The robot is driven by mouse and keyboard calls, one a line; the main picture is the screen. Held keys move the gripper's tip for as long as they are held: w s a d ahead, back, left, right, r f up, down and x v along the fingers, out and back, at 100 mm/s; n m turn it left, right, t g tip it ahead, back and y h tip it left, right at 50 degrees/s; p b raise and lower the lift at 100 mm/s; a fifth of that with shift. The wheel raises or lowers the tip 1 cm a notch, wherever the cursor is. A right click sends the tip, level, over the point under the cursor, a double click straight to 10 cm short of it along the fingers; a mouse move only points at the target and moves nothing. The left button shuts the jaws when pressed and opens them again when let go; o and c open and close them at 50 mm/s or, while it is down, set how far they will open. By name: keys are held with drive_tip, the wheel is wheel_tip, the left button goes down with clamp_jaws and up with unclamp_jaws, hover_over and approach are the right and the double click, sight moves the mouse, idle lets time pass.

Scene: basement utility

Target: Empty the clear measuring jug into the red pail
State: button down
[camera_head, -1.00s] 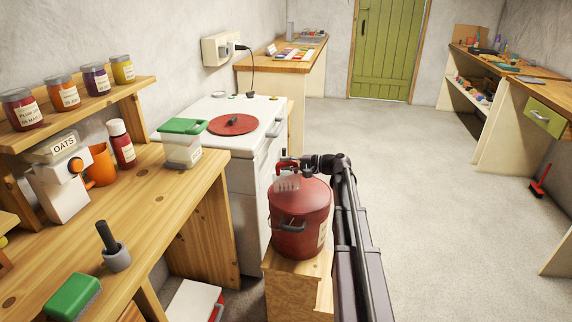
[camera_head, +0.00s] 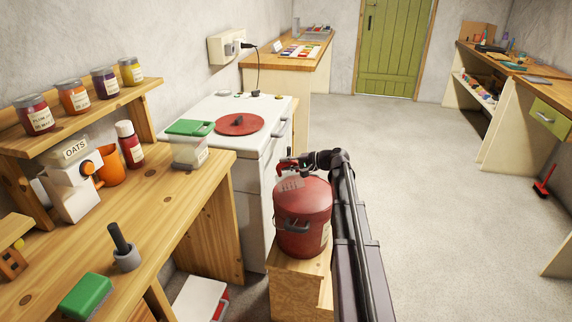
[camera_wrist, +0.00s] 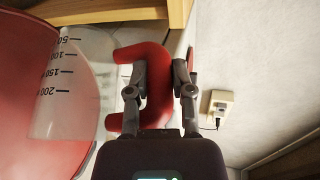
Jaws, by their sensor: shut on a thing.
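The clear measuring jug (camera_wrist: 75,75) has dark volume marks and a red handle (camera_wrist: 155,85). My gripper (camera_wrist: 160,72) is shut on that handle in the wrist view. In the head view my gripper (camera_head: 300,163) is just above the red pail (camera_head: 303,222). The jug (camera_head: 291,184) shows faintly there, over the pail's top, with pale marks. Its exact tilt and whether anything is in it cannot be told. The pail has a dark grip and a pale label, and it stands upright on a wooden block. Its inside is hidden.
The wooden block (camera_head: 293,287) stands beside a white stove (camera_head: 247,150). To the left, a wooden bench (camera_head: 180,195) carries a green-lidded container (camera_head: 190,146), an orange mug (camera_head: 110,166) and a green brush (camera_head: 86,296). Open floor (camera_head: 440,200) lies to the right.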

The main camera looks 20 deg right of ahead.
drive_tip(key=shift+a+r+p, duration=0.15)
drive_tip(key=shift+p, duration=0.15)
drive_tip(key=shift+a+r+h+p, duration=0.15)
drive_tip(key=shift+a+h+p, duration=0.3)
drive_tip(key=shift+p, duration=0.4)
drive_tip(key=shift+w+a+n+g+h+p, duration=0.15)
drive_tip(key=shift+a+n+g+h+p, duration=0.2)
drive_tip(key=shift+h+p, duration=0.25)
drive_tip(key=shift+a+p, duration=0.1)
drive_tip(key=shift+p, duration=0.2)
drive_tip(key=shift+w+a+g+h+p, duration=0.15)
drive_tip(key=shift+a+g+h+p, duration=0.15)
drive_tip(key=shift+h+p, duration=0.35)
drive_tip(key=shift+a+f+n+h+p, duration=0.25)
drive_tip(key=shift+a+h+p, duration=0.15)
drive_tip(key=shift+p, duration=0.1)
drive_tip(key=shift+w+a+g, duration=0.1)
drive_tip(key=shift+g, duration=0.25)
